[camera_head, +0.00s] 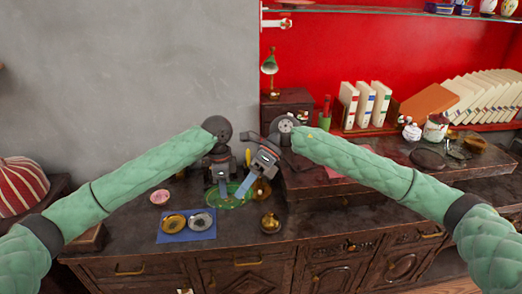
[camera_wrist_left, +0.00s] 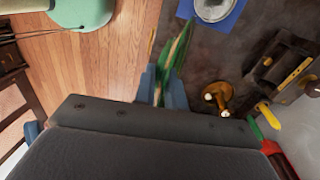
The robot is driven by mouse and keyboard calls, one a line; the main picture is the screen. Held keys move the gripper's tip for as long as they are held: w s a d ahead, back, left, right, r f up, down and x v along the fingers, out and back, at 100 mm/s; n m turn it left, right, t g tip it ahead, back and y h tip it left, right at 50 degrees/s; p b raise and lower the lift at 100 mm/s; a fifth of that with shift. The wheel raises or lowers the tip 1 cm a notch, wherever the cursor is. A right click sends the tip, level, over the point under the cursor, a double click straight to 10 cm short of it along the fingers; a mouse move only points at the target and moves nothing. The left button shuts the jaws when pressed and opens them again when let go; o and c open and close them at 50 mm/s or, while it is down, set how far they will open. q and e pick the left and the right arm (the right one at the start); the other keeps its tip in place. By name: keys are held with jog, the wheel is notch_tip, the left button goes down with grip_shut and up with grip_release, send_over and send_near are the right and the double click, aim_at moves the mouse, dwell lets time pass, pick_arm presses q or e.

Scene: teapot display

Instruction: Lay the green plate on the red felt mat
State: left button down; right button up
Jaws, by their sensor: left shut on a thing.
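The green plate (camera_head: 232,204) is low over the dark counter, beneath my two grippers in the head view. In the left wrist view the plate (camera_wrist_left: 174,56) shows nearly edge-on between the blue fingers. My left gripper (camera_head: 222,187) is shut on its rim. My right gripper (camera_head: 243,190) hangs tilted beside the left one, its fingers overlapping the plate in view; I cannot tell whether they touch it or are open. A sliver of red (camera_head: 333,172) on the raised counter under my right arm may be the red felt mat; most of it is hidden.
A blue mat (camera_head: 187,238) holds a gold and a silver dish, front left. A pink bowl (camera_head: 159,197) is at the left, a brass pot (camera_head: 270,223) near the front edge. Books (camera_head: 365,104) and a lidded jar (camera_head: 436,127) stand at the right.

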jog(key=w+d+r+n+t, duration=0.1)
jog(key=w+d+n+t, duration=0.15)
jog(key=w, duration=0.45)
jog(key=w+d+r+n+t, duration=0.1)
jog(key=w+d+n+t, duration=0.15)
jog(key=w, duration=0.45)
jog(key=shift+m+g, duration=0.3)
jog(key=shift+m, duration=0.1)
jog(key=x, duration=1.1)
jog(key=shift+d+f, duration=0.2)
jog(key=shift+f, duration=0.35)
grip_shut()
pick_arm(q)
jog(key=c, duration=1.4)
grip_release()
